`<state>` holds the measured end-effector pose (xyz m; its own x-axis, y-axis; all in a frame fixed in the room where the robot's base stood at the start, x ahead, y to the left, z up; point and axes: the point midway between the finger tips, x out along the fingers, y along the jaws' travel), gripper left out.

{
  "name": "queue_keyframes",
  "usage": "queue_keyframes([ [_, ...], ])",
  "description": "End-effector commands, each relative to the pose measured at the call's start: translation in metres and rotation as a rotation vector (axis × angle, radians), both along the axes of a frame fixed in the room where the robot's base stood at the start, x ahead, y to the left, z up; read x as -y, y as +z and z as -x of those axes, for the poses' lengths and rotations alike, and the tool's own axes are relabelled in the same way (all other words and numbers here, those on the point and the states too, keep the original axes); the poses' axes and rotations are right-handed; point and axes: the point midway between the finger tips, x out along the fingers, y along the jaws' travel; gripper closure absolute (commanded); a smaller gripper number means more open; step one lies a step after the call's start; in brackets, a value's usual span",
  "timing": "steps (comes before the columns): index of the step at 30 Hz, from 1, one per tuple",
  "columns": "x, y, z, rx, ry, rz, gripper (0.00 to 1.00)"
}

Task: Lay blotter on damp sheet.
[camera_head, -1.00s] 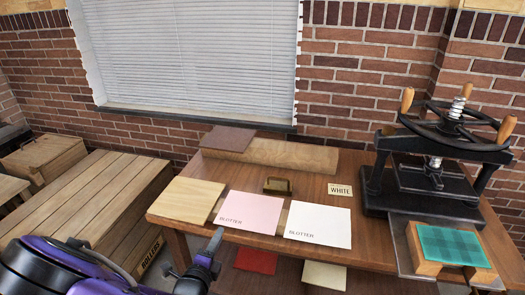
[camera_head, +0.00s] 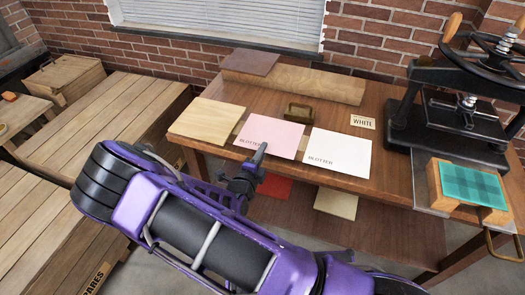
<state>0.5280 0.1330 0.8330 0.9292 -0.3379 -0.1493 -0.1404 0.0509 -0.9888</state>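A pink blotter (camera_head: 270,138) and a white blotter (camera_head: 340,155) lie side by side near the front edge of the table, each printed BLOTTER. A small card (camera_head: 363,122) reading WHITE stands behind the white one. A teal checked sheet (camera_head: 472,185) lies on a wooden block (camera_head: 437,189) at the right; I cannot tell whether it is the damp sheet. My gripper (camera_head: 261,153) is at the front edge of the pink blotter, overlapping it in the picture. Only one finger shows clearly; opening and contact cannot be told.
A black hand press (camera_head: 455,110) stands behind the block, which sits on a metal plate (camera_head: 424,165). A pale board (camera_head: 208,119) lies left of the blotters, and a brass-coloured handled piece (camera_head: 298,113) behind them. Red and cream sheets lie on the lower shelf. Wooden crates stand left.

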Motion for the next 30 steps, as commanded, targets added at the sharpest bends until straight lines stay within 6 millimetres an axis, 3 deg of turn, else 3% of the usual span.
queue_keyframes([
  [9,0.000,0.000,0.000,0.000,0.001,0.000,1.00],
  [17,-0.001,-0.001,0.001,-0.002,0.001,-0.001,1.00],
  [23,-0.001,0.023,0.001,-0.003,0.001,-0.001,1.00],
  [30,-0.001,0.029,0.001,-0.002,0.001,-0.001,1.00],
])
